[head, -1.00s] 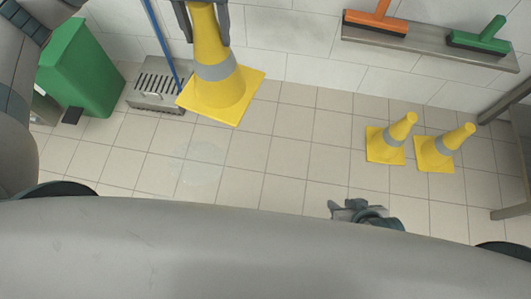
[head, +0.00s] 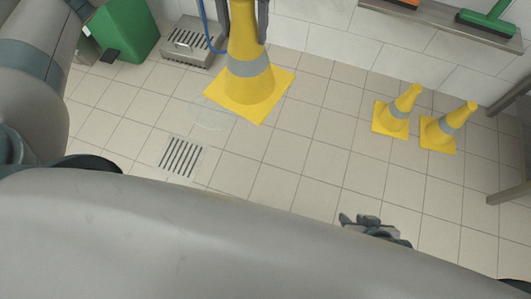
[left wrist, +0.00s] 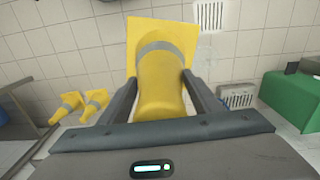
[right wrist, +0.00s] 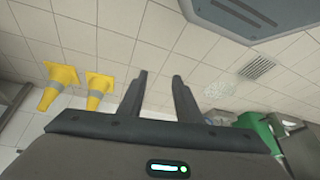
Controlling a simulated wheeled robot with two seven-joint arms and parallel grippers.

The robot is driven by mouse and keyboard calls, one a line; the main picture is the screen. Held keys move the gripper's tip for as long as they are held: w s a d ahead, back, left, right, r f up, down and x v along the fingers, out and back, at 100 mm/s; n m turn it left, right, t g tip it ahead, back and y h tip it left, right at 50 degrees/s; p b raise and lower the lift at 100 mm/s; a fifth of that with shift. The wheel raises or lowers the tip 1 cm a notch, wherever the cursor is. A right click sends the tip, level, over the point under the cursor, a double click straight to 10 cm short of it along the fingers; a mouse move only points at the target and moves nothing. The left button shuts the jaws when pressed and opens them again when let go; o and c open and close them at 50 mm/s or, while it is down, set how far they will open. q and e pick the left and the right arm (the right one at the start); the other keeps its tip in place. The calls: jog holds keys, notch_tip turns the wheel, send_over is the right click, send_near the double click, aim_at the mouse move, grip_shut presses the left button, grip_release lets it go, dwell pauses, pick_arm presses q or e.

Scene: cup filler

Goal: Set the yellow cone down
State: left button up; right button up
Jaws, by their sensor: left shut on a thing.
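My left gripper (head: 246,34) is shut on the upper part of a yellow cone (head: 252,92) with a grey band. The cone is upright, base down, and looks larger than the other cones, so it seems held above the floor. The left wrist view shows the same cone (left wrist: 160,75) between both fingers. In the head view its base lies just right of a wet patch (head: 211,114) and partly overlaps it. My right gripper (right wrist: 159,74) is open and empty; in the head view it (head: 366,222) is low, near my base.
Two yellow cones (head: 394,115) (head: 443,130) stand on the tiles at the right. A floor drain (head: 180,157) lies below the wet patch. A green bin (head: 128,30) and a metal grated box (head: 187,46) are by the wall. A shelf (head: 440,20) holds squeegees. The middle floor is clear.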

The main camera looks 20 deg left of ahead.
pick_arm(q)
jog(key=shift+s+d, duration=0.2)
jog(key=shift+s, duration=0.25)
pick_arm(e)
jog(key=shift+s+d, duration=0.2)
jog(key=shift+s, duration=0.2)
jog(key=shift+o, duration=0.4)
jog(key=shift+w, duration=0.1)
